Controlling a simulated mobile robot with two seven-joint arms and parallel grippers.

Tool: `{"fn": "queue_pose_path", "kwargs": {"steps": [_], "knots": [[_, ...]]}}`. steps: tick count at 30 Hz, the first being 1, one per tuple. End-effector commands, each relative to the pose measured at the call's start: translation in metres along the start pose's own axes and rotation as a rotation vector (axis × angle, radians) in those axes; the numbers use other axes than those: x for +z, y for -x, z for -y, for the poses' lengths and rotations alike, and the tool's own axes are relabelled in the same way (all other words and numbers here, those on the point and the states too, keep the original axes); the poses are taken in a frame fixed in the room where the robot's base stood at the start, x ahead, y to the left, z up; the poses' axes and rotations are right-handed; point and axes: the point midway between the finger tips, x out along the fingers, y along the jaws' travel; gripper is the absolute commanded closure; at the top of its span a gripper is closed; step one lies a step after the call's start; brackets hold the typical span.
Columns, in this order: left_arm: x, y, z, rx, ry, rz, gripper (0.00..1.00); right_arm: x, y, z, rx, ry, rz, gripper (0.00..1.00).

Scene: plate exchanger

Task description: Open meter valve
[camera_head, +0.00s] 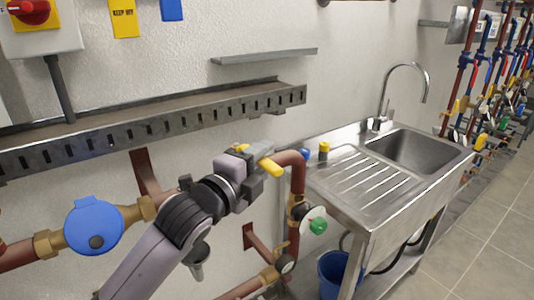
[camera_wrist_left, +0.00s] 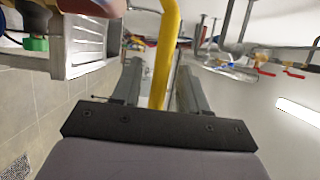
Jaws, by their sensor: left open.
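The meter valve's yellow lever (camera_head: 271,166) shows just past my left gripper (camera_head: 255,172) in the head view, near the bend of the red-brown pipe. In the left wrist view the yellow lever (camera_wrist_left: 166,45) runs lengthwise between the two fingers of my left gripper (camera_wrist_left: 160,85). The fingers are open, with a gap visible on both sides of the lever. My wrist hides the valve body in the head view. The blue round meter (camera_head: 94,225) sits on the pipe with brass fittings to the left of my arm. My right gripper is not in view.
A perforated metal cable tray (camera_head: 150,125) runs along the wall just above my gripper. The steel sink (camera_head: 410,150) stands to the right. A green-and-white valve knob (camera_head: 318,226) is below the gripper, and a blue bucket (camera_head: 333,272) is under the sink.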

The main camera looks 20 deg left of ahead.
Motion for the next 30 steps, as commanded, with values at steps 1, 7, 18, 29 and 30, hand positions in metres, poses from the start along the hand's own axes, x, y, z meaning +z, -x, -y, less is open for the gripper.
{"fn": "queue_pose_path", "kwargs": {"steps": [1, 7, 18, 29, 30], "knots": [[0.0, -0.006, 0.001, 0.0, 0.002, 0.0, 0.56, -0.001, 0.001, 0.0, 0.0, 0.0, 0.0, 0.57], [0.0, -0.018, 0.0, 0.001, 0.001, 0.0, 0.56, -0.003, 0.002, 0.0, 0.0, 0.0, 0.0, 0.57], [0.0, -0.02, 0.0, 0.0, 0.001, -0.001, 0.73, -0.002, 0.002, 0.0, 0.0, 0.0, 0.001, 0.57], [-0.001, -0.022, -0.001, 0.0, 0.002, 0.002, 1.0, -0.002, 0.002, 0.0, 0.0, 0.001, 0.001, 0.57], [-0.002, -0.024, -0.001, 0.0, 0.003, 0.004, 1.0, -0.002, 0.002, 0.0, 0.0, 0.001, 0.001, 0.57]]}}
